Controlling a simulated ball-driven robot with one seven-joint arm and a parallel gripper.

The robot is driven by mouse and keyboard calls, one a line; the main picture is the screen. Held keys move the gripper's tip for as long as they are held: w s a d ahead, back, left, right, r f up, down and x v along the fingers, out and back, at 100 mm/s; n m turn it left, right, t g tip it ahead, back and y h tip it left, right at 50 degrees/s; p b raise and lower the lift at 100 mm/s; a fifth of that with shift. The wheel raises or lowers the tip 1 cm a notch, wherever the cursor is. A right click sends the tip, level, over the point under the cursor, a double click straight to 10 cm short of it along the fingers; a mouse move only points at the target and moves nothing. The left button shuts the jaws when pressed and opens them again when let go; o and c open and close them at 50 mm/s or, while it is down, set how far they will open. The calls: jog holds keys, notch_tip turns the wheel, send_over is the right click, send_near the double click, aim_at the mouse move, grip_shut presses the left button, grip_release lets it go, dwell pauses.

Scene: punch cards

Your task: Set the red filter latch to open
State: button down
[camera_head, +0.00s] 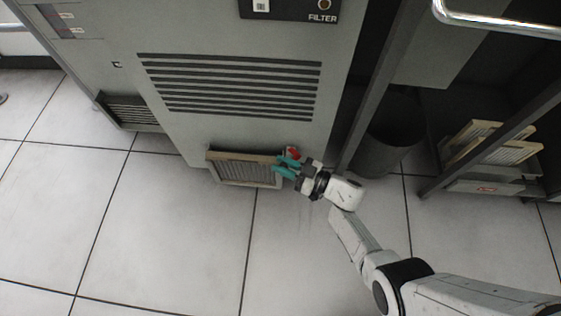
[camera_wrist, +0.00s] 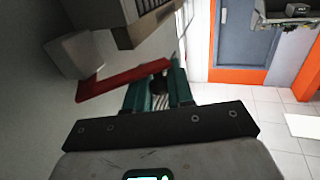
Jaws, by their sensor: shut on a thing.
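The red filter latch (camera_head: 293,153) is at the right end of the slatted filter (camera_head: 231,171), low on the grey cabinet. My gripper (camera_head: 283,166) is at the latch, with its teal fingers beside the filter's right end. In the wrist view the latch (camera_wrist: 122,82) is a flat red bar reaching from a grey block (camera_wrist: 72,54) toward my teal fingers (camera_wrist: 157,88). The fingers are shut on the bar's free end. Part of the latch is hidden by the fingers in the head view.
The grey cabinet (camera_head: 225,125) has a vent grille (camera_head: 235,87) above the filter and a FILTER label panel (camera_head: 290,9) at the top. A dark bin (camera_head: 390,130) and a shelf with pale filter-like panels (camera_head: 490,146) stand to the right. The tiled floor (camera_head: 180,240) in front is clear.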

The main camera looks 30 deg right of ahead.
jog(key=shift+s+d+n+g+y+b, duration=0.25)
jog(key=shift+d+n+g+y+b, duration=0.1)
jog(key=shift+n+g+y, duration=0.35)
jog(key=shift+s+d+n+g+y+b, duration=0.2)
jog(key=shift+d+n+g+y+b, duration=0.1)
jog(key=shift+n+g+y, duration=0.35)
jog(key=shift+s+d+n+g+y+b, duration=0.25)
jog(key=shift+n+g+y+b, duration=0.1)
jog(key=shift+n+g+y, duration=0.3)
jog(key=c, duration=1)
grip_release()
jog(key=p+v, duration=0.1)
jog(key=v, duration=0.9)
jog(key=shift+s+d, duration=0.2)
jog(key=shift+d, duration=0.15)
